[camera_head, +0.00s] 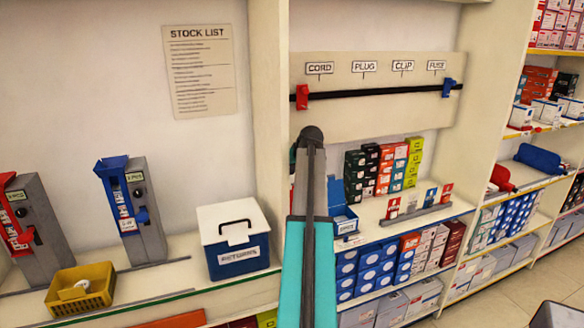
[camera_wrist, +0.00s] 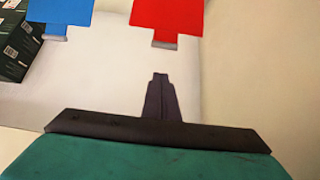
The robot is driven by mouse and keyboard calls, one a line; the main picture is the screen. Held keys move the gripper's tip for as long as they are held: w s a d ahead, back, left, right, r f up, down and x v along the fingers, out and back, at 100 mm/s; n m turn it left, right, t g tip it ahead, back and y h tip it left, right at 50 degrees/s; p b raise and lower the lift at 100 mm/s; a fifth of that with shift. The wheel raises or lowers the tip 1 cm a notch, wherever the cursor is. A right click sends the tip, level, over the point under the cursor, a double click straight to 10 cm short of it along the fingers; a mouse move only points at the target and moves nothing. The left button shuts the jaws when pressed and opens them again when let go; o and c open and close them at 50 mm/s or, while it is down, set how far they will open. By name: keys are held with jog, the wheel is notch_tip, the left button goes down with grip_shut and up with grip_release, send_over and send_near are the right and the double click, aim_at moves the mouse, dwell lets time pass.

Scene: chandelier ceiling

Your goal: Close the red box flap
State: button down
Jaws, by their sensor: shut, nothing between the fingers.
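A red panel (camera_wrist: 167,18) with a narrower tab and a grey lower edge shows at the top of the wrist view. It looks like the red box flap, but the rest of its box is out of frame. A similar blue panel (camera_wrist: 58,15) is left of it. My gripper (camera_wrist: 160,78) is shut and empty, below the red panel in the picture and apart from it. In the head view my arm covers the spot left of an open blue box (camera_head: 345,222), so I cannot see a red box there.
Dark boxes (camera_wrist: 15,40) stand at the left of the wrist view. In the head view, stacked small boxes (camera_head: 370,172) and a card stand (camera_head: 420,211) are right of my arm. A white-lidded bin (camera_head: 236,240) and an upright shelf divider (camera_head: 268,110) are left.

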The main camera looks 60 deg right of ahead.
jog(key=shift+s+a+f+p, duration=0.25)
jog(key=shift+s+a+f, duration=0.1)
jog(key=shift+s+a, duration=0.3)
jog(key=shift+s+a+f+p, duration=0.25)
jog(key=shift+s+a, duration=0.2)
jog(key=shift+s, duration=0.4)
